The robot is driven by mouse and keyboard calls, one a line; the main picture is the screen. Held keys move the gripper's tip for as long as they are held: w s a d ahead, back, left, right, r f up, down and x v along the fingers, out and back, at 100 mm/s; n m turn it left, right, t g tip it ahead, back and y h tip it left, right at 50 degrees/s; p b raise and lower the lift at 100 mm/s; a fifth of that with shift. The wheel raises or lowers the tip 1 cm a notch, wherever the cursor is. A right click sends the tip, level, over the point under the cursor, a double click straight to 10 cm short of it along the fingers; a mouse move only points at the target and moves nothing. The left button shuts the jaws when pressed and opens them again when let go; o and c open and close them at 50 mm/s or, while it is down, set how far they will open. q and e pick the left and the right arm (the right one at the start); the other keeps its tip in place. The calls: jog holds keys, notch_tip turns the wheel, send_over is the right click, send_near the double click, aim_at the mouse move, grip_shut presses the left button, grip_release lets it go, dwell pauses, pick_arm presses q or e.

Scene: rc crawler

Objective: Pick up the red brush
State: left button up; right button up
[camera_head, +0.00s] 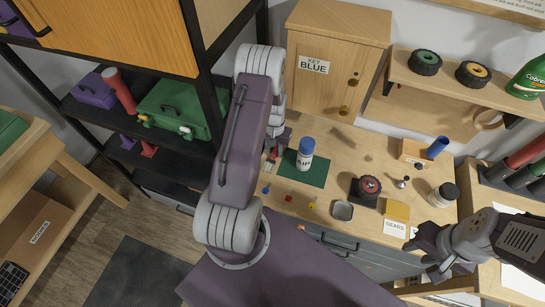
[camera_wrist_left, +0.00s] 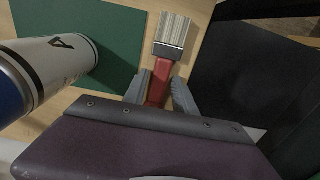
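The red brush (camera_wrist_left: 160,88) has a red handle, a metal band and pale bristles. In the left wrist view it lies along the wood worktop, bristles pointing away, beside the green mat. My left gripper (camera_wrist_left: 162,80) has one grey finger close on each side of the handle. I cannot tell whether the fingers press on it. In the head view my left gripper (camera_head: 277,138) is at the back of the worktop, and my arm and gripper hide most of the brush. My right gripper (camera_head: 428,258) is open and empty at the lower right, past the worktop's front edge.
A white spray can with a blue cap (camera_head: 305,153) stands on the green mat (camera_head: 312,174), close to my left gripper. A key cabinet (camera_head: 335,65) stands behind. Small coloured parts, a metal tray (camera_head: 342,210) and a wheel (camera_head: 367,188) lie farther forward and right.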

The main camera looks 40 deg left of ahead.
aim_at(274, 152)
pick_arm(q)
jog(key=shift+s+r, duration=0.1)
jog(key=shift+s, duration=0.05)
grip_shut()
jog(key=shift+r, duration=0.15)
notch_tip(274, 152, up, 10)
jog(key=b, duration=0.1)
